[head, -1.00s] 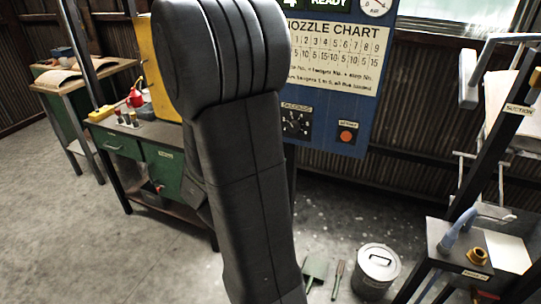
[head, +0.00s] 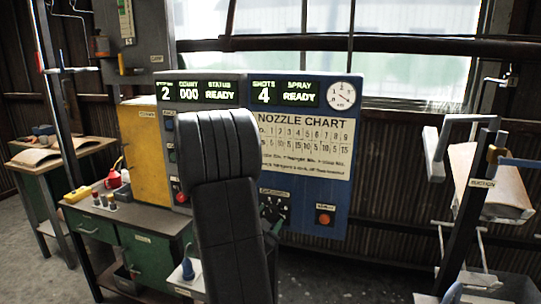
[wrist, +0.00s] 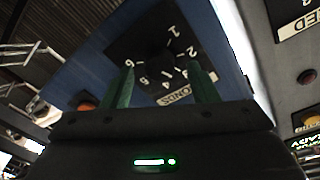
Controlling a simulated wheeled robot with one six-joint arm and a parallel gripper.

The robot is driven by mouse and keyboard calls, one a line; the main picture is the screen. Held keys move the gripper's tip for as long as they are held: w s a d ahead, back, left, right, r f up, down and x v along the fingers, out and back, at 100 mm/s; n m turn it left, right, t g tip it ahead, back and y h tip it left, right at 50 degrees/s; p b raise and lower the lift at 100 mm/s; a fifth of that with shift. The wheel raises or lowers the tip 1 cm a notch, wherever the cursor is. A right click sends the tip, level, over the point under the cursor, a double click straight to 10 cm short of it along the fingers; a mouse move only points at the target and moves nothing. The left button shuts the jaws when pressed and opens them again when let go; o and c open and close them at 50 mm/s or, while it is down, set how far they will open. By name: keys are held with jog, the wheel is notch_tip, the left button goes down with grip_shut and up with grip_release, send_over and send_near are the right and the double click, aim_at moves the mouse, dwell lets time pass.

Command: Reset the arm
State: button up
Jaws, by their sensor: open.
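My black arm rises in the middle of the head view, its padded upper link in front of the blue control panel (head: 345,215). My gripper (wrist: 163,82) shows in the wrist view as two green fingers standing apart, open with nothing between them. Beyond the fingers is a black dial (wrist: 158,50) with white numbers and a "SECONDS" label, on the blue panel face. I cannot tell the distance from fingers to dial.
The panel carries a nozzle chart (head: 303,145), lit displays (head: 285,93) and a red button (head: 325,214). A yellow cabinet (head: 143,150) and a green workbench (head: 150,250) stand left. A dark post (head: 470,210) with a suction label and a padded rack stands right.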

jog(key=shift+w+d, duration=0.3)
jog(key=shift+w, duration=0.35)
jog(key=shift+s, duration=0.1)
